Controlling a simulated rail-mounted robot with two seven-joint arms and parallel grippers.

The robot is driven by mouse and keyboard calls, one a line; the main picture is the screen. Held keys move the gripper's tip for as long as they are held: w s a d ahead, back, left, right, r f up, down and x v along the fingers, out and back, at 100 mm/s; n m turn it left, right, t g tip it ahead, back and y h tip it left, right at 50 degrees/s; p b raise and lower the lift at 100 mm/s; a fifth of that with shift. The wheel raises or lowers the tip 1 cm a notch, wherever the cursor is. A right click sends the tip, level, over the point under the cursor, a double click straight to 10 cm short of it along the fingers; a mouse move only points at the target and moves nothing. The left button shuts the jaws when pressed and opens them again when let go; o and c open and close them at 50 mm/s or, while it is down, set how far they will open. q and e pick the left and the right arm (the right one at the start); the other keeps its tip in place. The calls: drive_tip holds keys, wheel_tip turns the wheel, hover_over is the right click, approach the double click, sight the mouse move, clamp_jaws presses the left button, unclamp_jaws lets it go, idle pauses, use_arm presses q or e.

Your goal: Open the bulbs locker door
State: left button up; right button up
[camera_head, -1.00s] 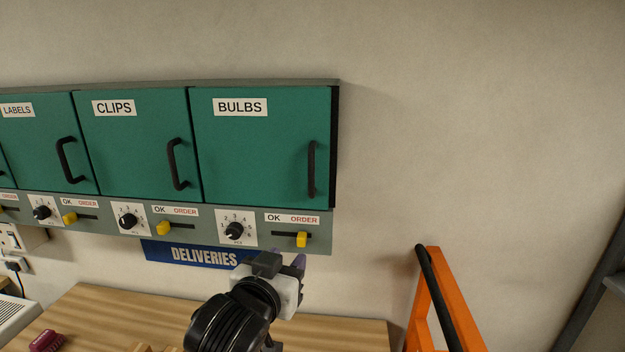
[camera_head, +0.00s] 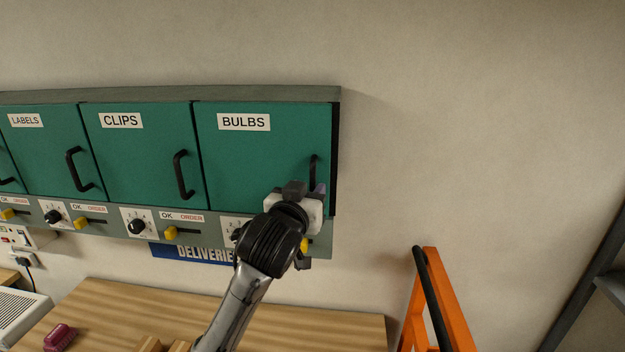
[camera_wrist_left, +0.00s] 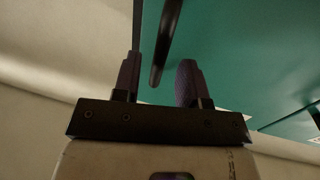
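The bulbs locker door (camera_head: 255,155) is a green panel with a white BULBS label, shut, at the right end of the locker row. Its black vertical handle (camera_head: 313,170) is near the door's right edge, its lower part hidden behind my gripper. My left gripper (camera_head: 318,190) is in front of the lower handle. In the left wrist view, my left gripper (camera_wrist_left: 158,80) is open, with its two purple-grey fingers apart. The handle (camera_wrist_left: 163,50) shows between and beyond them, not gripped. My right gripper is not in view.
The clips door (camera_head: 140,150) and the labels door (camera_head: 45,150) are shut. Yellow sliders and dials sit on the grey strip below. A wooden bench (camera_head: 300,325) is beneath, and an orange frame (camera_head: 440,300) stands to the right. The wall right of the lockers is bare.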

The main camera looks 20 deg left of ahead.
sight(312, 187)
use_arm(q)
drive_tip(key=shift+w+p, duration=0.35)
drive_tip(key=shift+w, duration=1.15)
clamp_jaws()
